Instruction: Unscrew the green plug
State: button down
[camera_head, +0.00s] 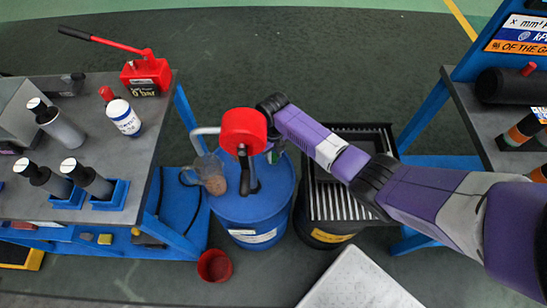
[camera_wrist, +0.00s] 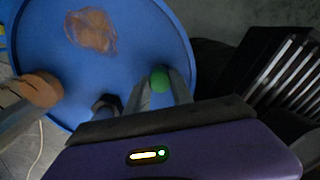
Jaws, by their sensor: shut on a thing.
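The green plug (camera_wrist: 160,78) shows in the wrist view at the fingertips of my gripper (camera_wrist: 150,92), on the blue drum's top. My gripper is shut on it. The blue drum (camera_head: 250,237) stands in the middle of the head view; its round blue top also fills much of the wrist view (camera_wrist: 130,30). In the head view my gripper (camera_head: 275,150) reaches down at the drum's back right and is partly hidden by my arm and the red pump head. The plug is mostly hidden there.
A red-headed pump (camera_head: 243,128) and a clear jug (camera_head: 210,174) stand on the drum, close left of my gripper. A black grated bin (camera_head: 328,238) stands right of the drum. A grey bench (camera_head: 130,168) is at left, a red cup (camera_head: 214,265) on the floor.

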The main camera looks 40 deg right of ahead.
jog(key=shift+w+r+n+b, duration=0.15)
jog(key=shift+w+n+b, duration=0.15)
jog(key=shift+n, duration=0.1)
jog(key=shift+s+n, duration=0.1)
jog(key=shift+n, duration=0.3)
jog(key=shift+n+b, duration=0.4)
jog(key=shift+b, duration=0.45)
jog(key=shift+n, duration=0.3)
